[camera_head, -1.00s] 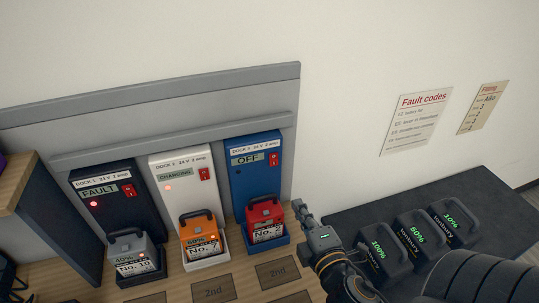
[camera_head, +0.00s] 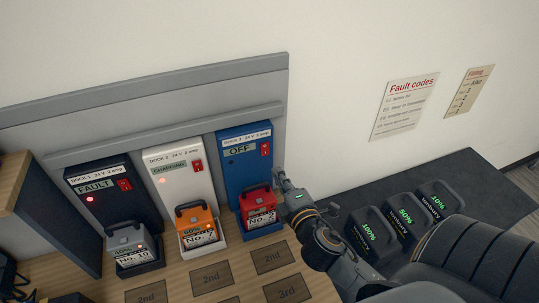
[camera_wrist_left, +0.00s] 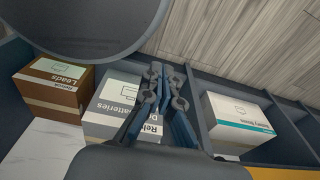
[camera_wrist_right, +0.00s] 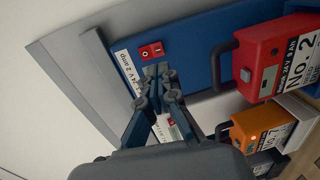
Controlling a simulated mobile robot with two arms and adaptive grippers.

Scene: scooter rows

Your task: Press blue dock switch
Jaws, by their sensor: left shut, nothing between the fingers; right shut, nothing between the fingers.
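The blue dock (camera_head: 236,165) stands at the right end of the dock row, with a display reading OFF. Its red switch (camera_head: 265,149) is on the upper right of its face; the switch also shows in the right wrist view (camera_wrist_right: 152,51). A red battery (camera_head: 258,207) sits in the blue dock. My right gripper (camera_head: 281,178) is shut and empty, just right of the blue dock and lower than the switch. In the right wrist view its fingertips (camera_wrist_right: 157,72) appear just below the switch; contact is not visible. My left gripper (camera_wrist_left: 162,72) is shut and empty above boxes.
A white dock (camera_head: 174,167) with an orange battery (camera_head: 197,224) and a dark dock (camera_head: 103,195) with a grey battery (camera_head: 129,246) stand to the left. Several dark batteries (camera_head: 402,228) stand on a dark surface at right. Boxes (camera_wrist_left: 238,120) sit under my left gripper.

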